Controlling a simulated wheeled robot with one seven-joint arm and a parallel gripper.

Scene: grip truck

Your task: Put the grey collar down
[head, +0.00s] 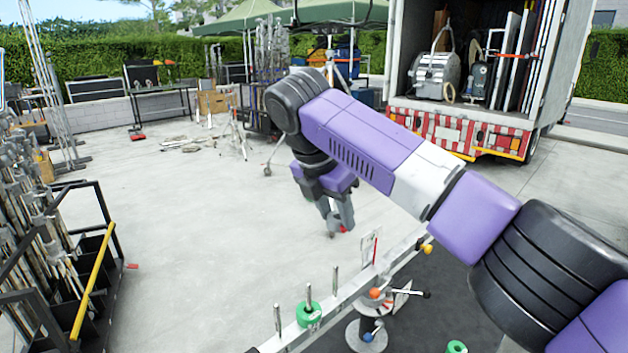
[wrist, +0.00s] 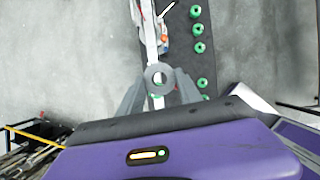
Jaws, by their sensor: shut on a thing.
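The grey collar (wrist: 158,78) is a ring held between the two fingers of my gripper (wrist: 157,92), with its hole facing the wrist camera. In the wrist view the pale rail (wrist: 150,32) runs up the picture behind it; the gap between collar and rail cannot be judged. In the head view my gripper (head: 338,217) hangs fingers down beyond the rail (head: 345,297), and the collar is hard to make out there. Upright pins (head: 335,279) stand along the rail. A green collar (head: 308,314) sits around one pin.
Several green collars (wrist: 198,30) lie on the dark mat (wrist: 180,65) right of the rail. An orange-topped stand (head: 374,294) with handles is beside the rail. A rack of poles (head: 45,250) stands at left and a truck (head: 480,125) at back right. Open concrete (head: 190,230) lies between.

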